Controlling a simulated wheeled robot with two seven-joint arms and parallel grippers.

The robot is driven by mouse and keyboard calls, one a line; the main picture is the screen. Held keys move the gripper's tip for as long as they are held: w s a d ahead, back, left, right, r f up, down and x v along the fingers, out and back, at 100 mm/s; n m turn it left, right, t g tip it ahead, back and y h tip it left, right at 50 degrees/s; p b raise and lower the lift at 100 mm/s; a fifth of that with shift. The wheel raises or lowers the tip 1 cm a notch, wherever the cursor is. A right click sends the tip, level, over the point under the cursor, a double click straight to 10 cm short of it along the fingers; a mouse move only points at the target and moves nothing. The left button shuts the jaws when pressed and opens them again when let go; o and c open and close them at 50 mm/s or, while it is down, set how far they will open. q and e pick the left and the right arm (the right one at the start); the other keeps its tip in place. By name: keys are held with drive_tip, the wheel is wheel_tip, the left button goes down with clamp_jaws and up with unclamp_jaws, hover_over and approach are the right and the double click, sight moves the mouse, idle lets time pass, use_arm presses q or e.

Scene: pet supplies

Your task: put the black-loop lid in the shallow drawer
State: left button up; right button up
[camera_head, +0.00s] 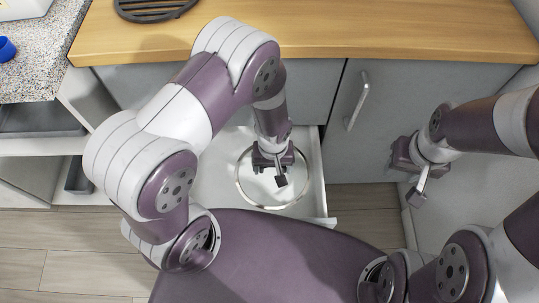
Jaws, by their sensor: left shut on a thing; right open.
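The lid (247,199) is a clear round disc with a thin metal rim. It shows over the open white drawer (210,184), inside the drawer's outline. I cannot tell whether it touches the drawer's floor or hangs just above it. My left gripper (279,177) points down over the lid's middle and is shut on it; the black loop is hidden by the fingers. My own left arm and body cover part of the drawer, and its depth is hard to judge. My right gripper (417,190) is open and empty, to the right of the drawer.
A wooden counter (330,30) runs above the grey cabinet, with a dark slatted round trivet (150,8) on it. A closed cabinet door (385,105) has a metal handle (357,101). A speckled counter (45,60) with a blue object (6,48) stands at left.

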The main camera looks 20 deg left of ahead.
use_arm(q)
drive_tip(key=shift+d+r, duration=0.15)
drive_tip(key=shift+a, duration=0.2)
drive_tip(key=shift+f, duration=0.65)
drive_tip(key=o, duration=1.7)
drive_tip(key=shift+o, duration=0.2)
drive_tip(key=shift+r, duration=0.4)
wheel_tip(320, 180, up, 12)
drive_tip(key=r+p, duration=0.1)
drive_tip(key=p, duration=0.3)
drive_tip(key=s+a+r+m+t, duration=0.1)
drive_tip(key=s+a+r+m, duration=0.2)
drive_tip(key=a+r, duration=0.6)
wheel_tip(320, 180, up, 2)
